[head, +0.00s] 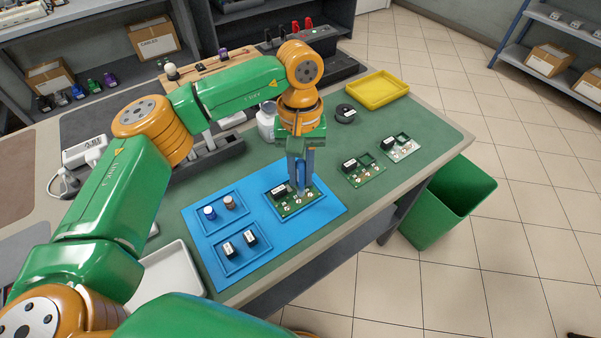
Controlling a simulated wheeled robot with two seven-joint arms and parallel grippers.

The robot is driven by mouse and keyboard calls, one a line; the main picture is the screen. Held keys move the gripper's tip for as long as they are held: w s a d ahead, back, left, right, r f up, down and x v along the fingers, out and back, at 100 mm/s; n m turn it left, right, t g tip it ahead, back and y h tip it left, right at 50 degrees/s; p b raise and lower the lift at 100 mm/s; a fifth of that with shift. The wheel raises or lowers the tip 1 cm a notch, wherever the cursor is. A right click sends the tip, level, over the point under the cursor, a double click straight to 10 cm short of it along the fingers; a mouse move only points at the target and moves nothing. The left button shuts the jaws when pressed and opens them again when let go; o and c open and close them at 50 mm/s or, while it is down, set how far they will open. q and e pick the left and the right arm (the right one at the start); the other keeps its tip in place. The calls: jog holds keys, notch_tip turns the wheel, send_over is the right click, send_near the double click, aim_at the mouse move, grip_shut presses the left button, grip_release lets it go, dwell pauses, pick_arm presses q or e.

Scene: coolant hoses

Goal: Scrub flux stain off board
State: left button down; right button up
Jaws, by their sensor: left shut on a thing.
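A green circuit board (296,208) with a black block-shaped part lies on the blue mat (327,206). My left gripper (300,172) points straight down over this board, shut on a slim blue tool (310,160). The tool's lower end comes down at or just above the board's middle; I cannot tell if it touches. The gripper and tool hide part of the board, and no stain can be made out. My right gripper is not in view.
Blue trays with small jars and black parts (229,211) sit left on the mat. Two more boards (362,170) (400,148) lie right. A yellow tray (377,89), black roll (345,113) and white bottle (266,122) stand behind. A green bin (449,203) is beside the bench.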

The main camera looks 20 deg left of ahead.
pick_arm(q)
jog(key=shift+r, duration=0.25)
jog(key=f+b, duration=0.1)
jog(key=d+f+b, duration=0.1)
jog(key=shift+w+t+b, duration=0.3)
jog(key=shift+w+b, duration=0.05)
jog(key=shift+b, duration=0.05)
jog(key=shift+w+d+f+y+b, duration=0.15)
jog(key=shift+d+f+y+b, duration=0.05)
jog(key=shift+d+y+b, duration=0.1)
jog(key=shift+w+d+t, duration=0.1)
jog(key=shift+w+t, duration=0.05)
jog(key=shift+t, duration=0.15)
jog(key=shift+r, duration=0.1)
jog(key=shift+f, duration=0.35)
jog(key=shift+w, duration=0.1)
dwell(0.4)
jog(key=shift+b, duration=0.3)
